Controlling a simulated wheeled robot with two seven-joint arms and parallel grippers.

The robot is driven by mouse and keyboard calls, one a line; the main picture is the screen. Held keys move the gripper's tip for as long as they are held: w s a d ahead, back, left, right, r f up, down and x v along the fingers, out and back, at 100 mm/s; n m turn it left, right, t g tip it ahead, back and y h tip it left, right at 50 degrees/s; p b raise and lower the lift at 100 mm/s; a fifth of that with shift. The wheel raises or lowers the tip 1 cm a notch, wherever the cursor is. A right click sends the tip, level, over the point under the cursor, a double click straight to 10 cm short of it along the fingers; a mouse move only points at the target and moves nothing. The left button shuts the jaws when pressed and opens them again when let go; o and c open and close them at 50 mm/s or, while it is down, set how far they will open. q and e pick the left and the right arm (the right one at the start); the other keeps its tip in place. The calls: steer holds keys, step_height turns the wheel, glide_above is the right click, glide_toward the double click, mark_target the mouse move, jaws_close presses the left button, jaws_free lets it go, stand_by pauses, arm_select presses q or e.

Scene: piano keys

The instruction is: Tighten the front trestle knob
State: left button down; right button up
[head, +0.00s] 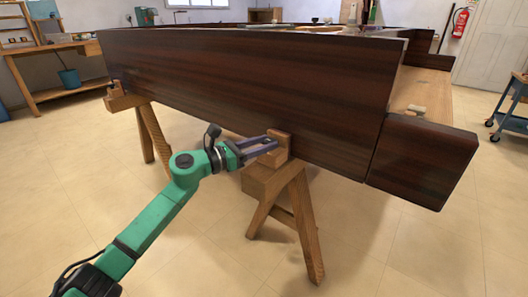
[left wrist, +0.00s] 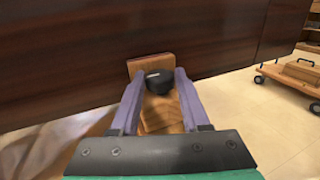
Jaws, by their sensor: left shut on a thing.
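The front trestle (head: 292,215) is a light wooden stand under the dark wood piano case (head: 250,90). An upright wooden block (head: 283,156) stands on its beam, against the case. The black round knob (left wrist: 159,80) sits in front of this block in the left wrist view. My left gripper (head: 268,144), with purple fingers on a green arm, is shut on the knob, one finger on each side. In the head view the knob is hidden or too small to make out at the fingers. My right gripper is not in view.
A second trestle (head: 152,140) holds the case farther left. A dark wood end block (head: 423,158) juts out at the right. A blue wheeled cart (head: 513,110) stands at the right edge, and a workbench (head: 60,65) at the back left. The tiled floor in front is clear.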

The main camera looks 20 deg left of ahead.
arm_select(q)
steer(key=shift+c, duration=2)
jaws_free()
steer(key=v, duration=1.4)
steer(key=shift+s+a, duration=0.15)
steer(key=shift+s, duration=0.05)
